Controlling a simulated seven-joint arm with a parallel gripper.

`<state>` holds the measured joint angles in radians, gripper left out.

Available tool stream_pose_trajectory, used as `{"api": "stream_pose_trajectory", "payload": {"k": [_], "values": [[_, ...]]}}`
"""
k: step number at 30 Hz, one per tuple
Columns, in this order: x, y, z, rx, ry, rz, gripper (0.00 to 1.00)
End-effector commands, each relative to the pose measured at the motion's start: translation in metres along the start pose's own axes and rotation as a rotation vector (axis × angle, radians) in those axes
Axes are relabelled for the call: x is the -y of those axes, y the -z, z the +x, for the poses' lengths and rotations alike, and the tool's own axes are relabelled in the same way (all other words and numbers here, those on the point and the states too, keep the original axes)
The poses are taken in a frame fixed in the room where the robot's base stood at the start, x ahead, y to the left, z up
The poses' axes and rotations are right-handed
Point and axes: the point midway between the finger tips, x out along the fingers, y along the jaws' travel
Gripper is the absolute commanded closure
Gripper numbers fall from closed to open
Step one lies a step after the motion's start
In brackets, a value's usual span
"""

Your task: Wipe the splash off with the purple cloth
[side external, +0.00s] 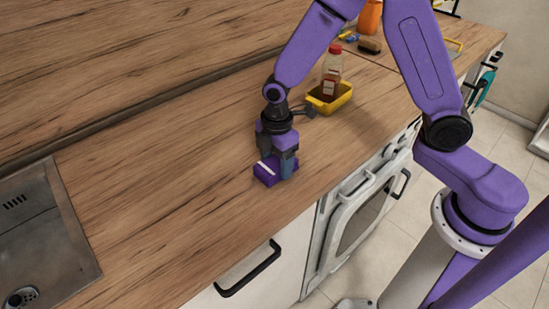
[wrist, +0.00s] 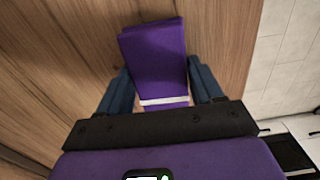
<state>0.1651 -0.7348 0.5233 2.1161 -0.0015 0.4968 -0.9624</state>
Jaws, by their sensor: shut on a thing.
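The purple cloth (side external: 266,174) is a folded block with a white stripe. It is at the worktop, near its front edge in the side external view. My gripper (side external: 279,166) is shut on it, pointing down, with a blue finger on each side. In the wrist view the cloth (wrist: 155,58) extends out beyond the fingers of my gripper (wrist: 160,88), its white stripe between them. I cannot tell whether the cloth touches the worktop. No splash shows clearly in either view; the cloth and gripper hide part of the surface.
A yellow tray (side external: 345,101) holding a bottle (side external: 331,75) with a red cap stands behind my gripper. A brush (side external: 370,46) and an orange container (side external: 369,17) are farther back. The sink (side external: 45,235) is at the left. Wood worktop (side external: 150,190) between is clear.

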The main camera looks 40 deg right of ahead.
Motion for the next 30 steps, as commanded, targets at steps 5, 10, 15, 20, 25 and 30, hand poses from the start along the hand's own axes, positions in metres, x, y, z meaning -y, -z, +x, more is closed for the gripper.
{"api": "stream_pose_trajectory", "payload": {"k": [5, 10, 15, 20, 25, 30], "values": [[-0.004, -0.002, 0.001, 0.006, 0.009, 0.002, 0.63], [-0.013, -0.001, 0.0, 0.004, 0.006, 0.001, 0.63], [-0.017, -0.001, -0.001, 0.004, 0.006, 0.001, 0.63], [-0.022, -0.001, 0.0, 0.004, 0.006, 0.001, 0.63], [-0.03, 0.0, 0.0, 0.002, 0.004, 0.0, 0.63], [-0.036, -0.001, 0.001, 0.003, 0.004, 0.0, 0.63]]}}
